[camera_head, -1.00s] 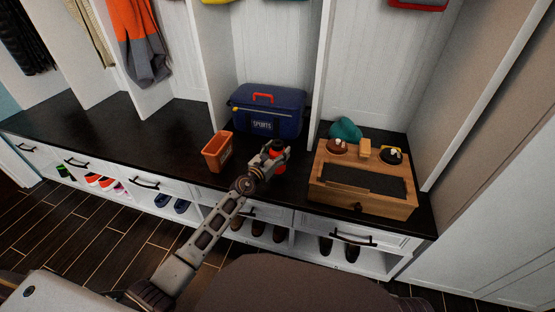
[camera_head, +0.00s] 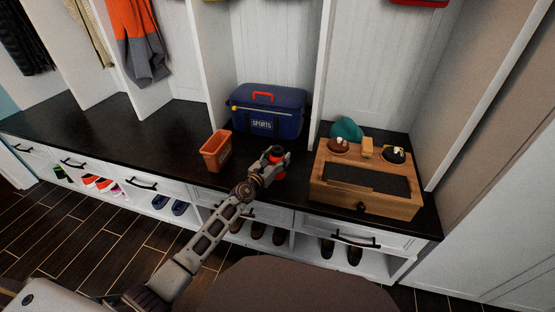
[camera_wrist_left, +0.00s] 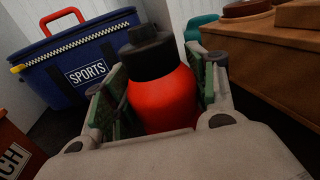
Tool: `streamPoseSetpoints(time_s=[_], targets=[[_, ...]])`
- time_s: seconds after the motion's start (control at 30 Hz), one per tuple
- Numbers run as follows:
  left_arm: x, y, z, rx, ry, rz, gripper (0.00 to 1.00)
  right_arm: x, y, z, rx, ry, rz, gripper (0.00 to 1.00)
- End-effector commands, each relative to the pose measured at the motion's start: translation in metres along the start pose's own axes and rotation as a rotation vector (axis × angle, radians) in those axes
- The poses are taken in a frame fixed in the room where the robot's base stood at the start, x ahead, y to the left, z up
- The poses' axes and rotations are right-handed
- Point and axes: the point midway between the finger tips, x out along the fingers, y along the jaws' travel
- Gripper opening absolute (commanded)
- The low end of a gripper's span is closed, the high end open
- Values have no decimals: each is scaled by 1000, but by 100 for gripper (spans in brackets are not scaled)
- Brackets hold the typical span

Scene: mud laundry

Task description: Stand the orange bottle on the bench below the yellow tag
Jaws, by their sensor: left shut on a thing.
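The orange bottle (camera_head: 279,170) looks red-orange, with a black cap. My left gripper (camera_head: 274,166) is shut around it near the front edge of the dark bench top (camera_head: 185,120). In the left wrist view the bottle (camera_wrist_left: 163,100) is upright or nearly so between the green-lined fingers (camera_wrist_left: 160,95). Its base is hidden, so I cannot tell whether it touches the bench. I cannot make out a yellow tag clearly; a small yellow spot shows on the blue sports bag's zip. My right gripper is not in view.
The blue sports bag (camera_head: 268,108) stands behind the bottle. An orange bin (camera_head: 216,150) is to its left, and a wooden shoe-care box (camera_head: 366,200) to its right. White dividers (camera_head: 318,75) split the bench. The bench's left part is clear.

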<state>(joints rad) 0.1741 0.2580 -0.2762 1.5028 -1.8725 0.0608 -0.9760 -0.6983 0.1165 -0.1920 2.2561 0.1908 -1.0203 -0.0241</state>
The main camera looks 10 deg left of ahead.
Motion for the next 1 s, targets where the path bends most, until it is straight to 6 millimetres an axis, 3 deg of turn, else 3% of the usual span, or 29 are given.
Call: streamPoseSetpoints(time_s=[0.43, 0.47, 0.6, 1.0], targets=[[0, 0, -2, 0, -1, 0, 31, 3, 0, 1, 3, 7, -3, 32], [0, 0, -2, 0, 0, 0, 58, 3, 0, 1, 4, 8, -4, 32], [0, 0, -2, 0, 0, 0, 76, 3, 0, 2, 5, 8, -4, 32], [0, 0, -2, 0, 0, 0, 79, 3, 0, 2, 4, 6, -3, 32]])
